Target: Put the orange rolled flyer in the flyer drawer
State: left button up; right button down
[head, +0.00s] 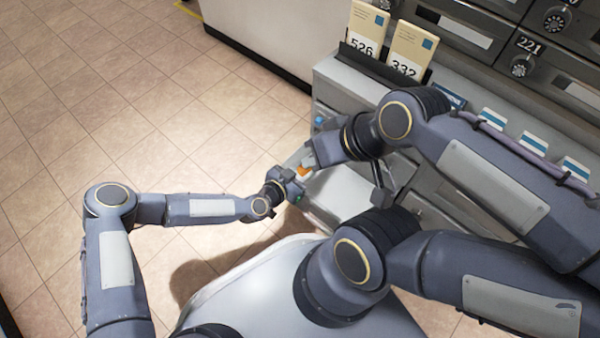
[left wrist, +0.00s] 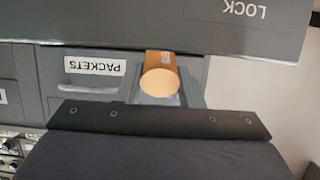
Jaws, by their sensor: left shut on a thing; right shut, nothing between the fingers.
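The orange rolled flyer shows as a small orange patch (head: 304,172) between my two hands in the head view. In the left wrist view the flyer (left wrist: 160,78) is seen nearly end-on, its pale open end facing the camera. My left gripper (head: 295,181) is shut on the flyer; its fingers are mostly hidden. My right gripper (head: 309,158) is shut and empty, close beside the flyer; its fingertips are hard to make out. A pale open drawer or tray surface (head: 345,192) lies below and right of the hands; I cannot read whether it is the flyer drawer.
A grey drawer labelled PACKETS (left wrist: 95,67) sits beside the flyer. A panel marked LOCK (left wrist: 240,25) also shows, upside down. Cards numbered 526 (head: 364,35) and 332 (head: 408,55) stand on the cabinet ledge. Tiled floor (head: 110,90) is clear at left.

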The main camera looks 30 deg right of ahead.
pick_arm(q)
jog(key=shift+d+f, duration=0.1)
jog(key=shift+f, duration=0.15)
jog(key=o, duration=1)
jog(key=shift+o, duration=0.2)
jog(key=shift+r, duration=0.1)
jog(key=p+v, duration=0.2)
jog(key=v, duration=0.4)
jog(key=shift+r+p, duration=0.1)
jog(key=shift+p, duration=0.25)
jog(key=shift+v, duration=0.85)
